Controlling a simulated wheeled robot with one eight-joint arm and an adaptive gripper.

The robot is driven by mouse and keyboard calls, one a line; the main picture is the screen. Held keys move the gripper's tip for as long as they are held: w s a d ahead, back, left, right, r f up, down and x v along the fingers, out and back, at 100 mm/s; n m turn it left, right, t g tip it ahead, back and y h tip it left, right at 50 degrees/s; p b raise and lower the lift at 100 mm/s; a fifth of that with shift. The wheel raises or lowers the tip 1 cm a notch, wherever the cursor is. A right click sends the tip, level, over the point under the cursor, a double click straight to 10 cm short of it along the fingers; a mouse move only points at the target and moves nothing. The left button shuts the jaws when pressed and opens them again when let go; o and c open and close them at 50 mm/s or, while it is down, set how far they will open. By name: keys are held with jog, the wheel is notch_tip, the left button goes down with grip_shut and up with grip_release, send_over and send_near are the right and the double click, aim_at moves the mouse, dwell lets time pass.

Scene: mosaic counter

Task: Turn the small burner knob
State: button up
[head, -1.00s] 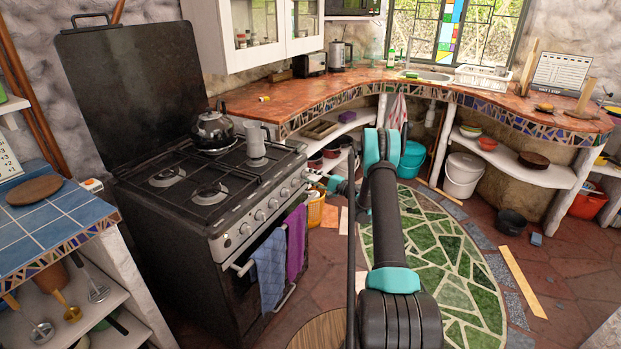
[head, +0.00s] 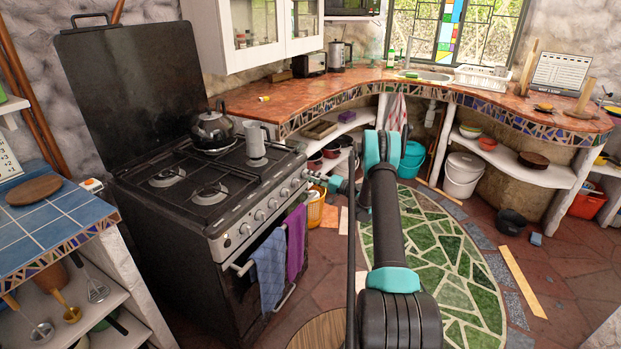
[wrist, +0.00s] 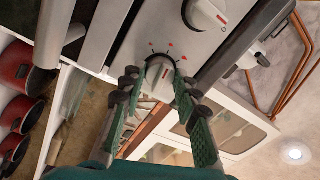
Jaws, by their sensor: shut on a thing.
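The stove (head: 225,200) stands at the left in the head view, with a row of knobs along its front panel. My gripper (head: 312,178) is at the panel's right end, beside the last knobs. In the wrist view the burner knob (wrist: 160,80) is white with a red mark, and flame symbols are printed around it. My gripper (wrist: 157,90) is shut on this knob, one finger on each side. Part of the knob is hidden by the fingers. A second knob (wrist: 207,14) sits just above it on the panel.
Blue and purple towels (head: 270,270) hang from the oven handle below the knobs. A yellow basket (head: 316,208) stands right of the stove.

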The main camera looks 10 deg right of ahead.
jog(key=shift+f, duration=0.1)
jog(key=o, duration=1.2)
jog(key=shift+c, duration=0.2)
jog(key=shift+s+d, duration=0.1)
jog(key=v, duration=1.1)
jog(key=shift+s+d, duration=0.25)
jog(key=shift+d, duration=0.05)
grip_shut()
dwell(0.4)
